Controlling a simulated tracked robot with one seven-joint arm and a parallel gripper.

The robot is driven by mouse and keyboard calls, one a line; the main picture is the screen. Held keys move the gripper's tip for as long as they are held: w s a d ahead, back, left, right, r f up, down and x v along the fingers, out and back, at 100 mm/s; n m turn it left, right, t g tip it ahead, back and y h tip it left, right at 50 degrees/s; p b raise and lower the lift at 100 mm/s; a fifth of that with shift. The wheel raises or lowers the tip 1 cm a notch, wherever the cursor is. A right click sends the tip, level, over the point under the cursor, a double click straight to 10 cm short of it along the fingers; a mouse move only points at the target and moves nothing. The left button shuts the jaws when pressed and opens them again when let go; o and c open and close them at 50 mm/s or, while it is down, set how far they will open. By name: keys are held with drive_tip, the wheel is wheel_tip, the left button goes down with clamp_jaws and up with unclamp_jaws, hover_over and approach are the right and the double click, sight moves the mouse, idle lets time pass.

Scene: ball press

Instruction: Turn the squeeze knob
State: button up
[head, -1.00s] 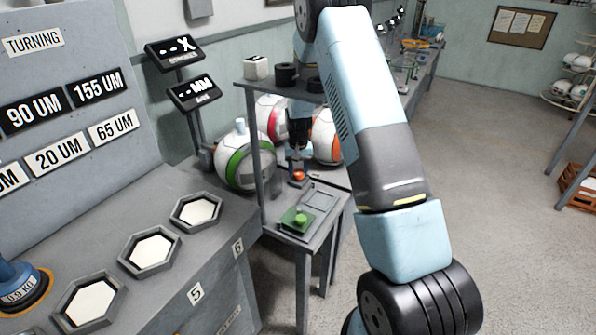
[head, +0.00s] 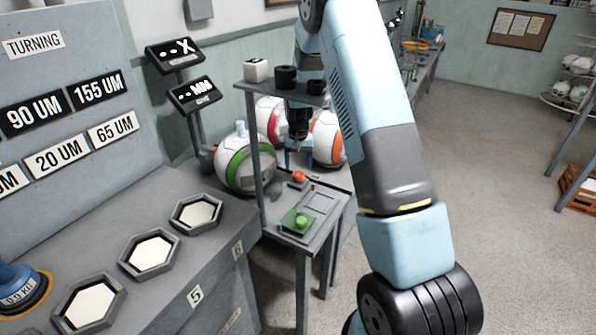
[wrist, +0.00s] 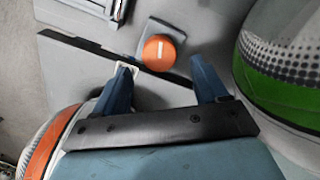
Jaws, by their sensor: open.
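The orange round knob (wrist: 158,53), which I take for the squeeze knob, sits on a grey square base in the wrist view. A white line on its face stands nearly upright in that picture. In the head view the knob (head: 298,176) is small, on the grey bench under the shelf. My gripper (wrist: 162,74) is open and empty, its two blue fingers apart with the knob beyond the gap between their tips. In the head view my gripper (head: 297,146) hangs above and behind the knob, not touching it.
A green knob (head: 301,220) sits on a green plate at the bench's front. White balls with green (head: 235,163), red (head: 272,112) and orange (head: 328,138) bands stand close around my gripper. The shelf (head: 262,88) with black cylinders is overhead. A dark bar (wrist: 85,42) crosses near the knob.

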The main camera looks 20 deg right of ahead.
sight(298, 173)
wheel_tip(298, 173, up, 9)
drive_tip(key=shift+r, duration=0.2)
idle(0.4)
drive_tip(key=s+d+r+t, duration=0.1)
drive_tip(key=s+d+r, duration=0.4)
drive_tip(key=s+r, duration=0.4)
drive_tip(key=s+d+r+t, duration=0.1)
drive_tip(key=s+d+r, duration=0.4)
drive_tip(key=s+r, duration=0.45)
drive_tip(key=s+a+r+t, duration=0.1)
drive_tip(key=s+a+r, duration=0.1)
drive_tip(key=s, duration=0.5)
drive_tip(key=s+a+r+n+t, duration=0.1)
drive_tip(key=s+a, duration=0.3)
drive_tip(key=s, duration=0.4)
drive_tip(key=s+a+r+n+t, duration=0.1)
drive_tip(key=s+a+r, duration=0.2)
drive_tip(key=s, duration=0.4)
drive_tip(key=shift+s+a+r+t, duration=0.25)
drive_tip(key=shift+a+r+t, duration=0.05)
drive_tip(key=shift+r, duration=0.25)
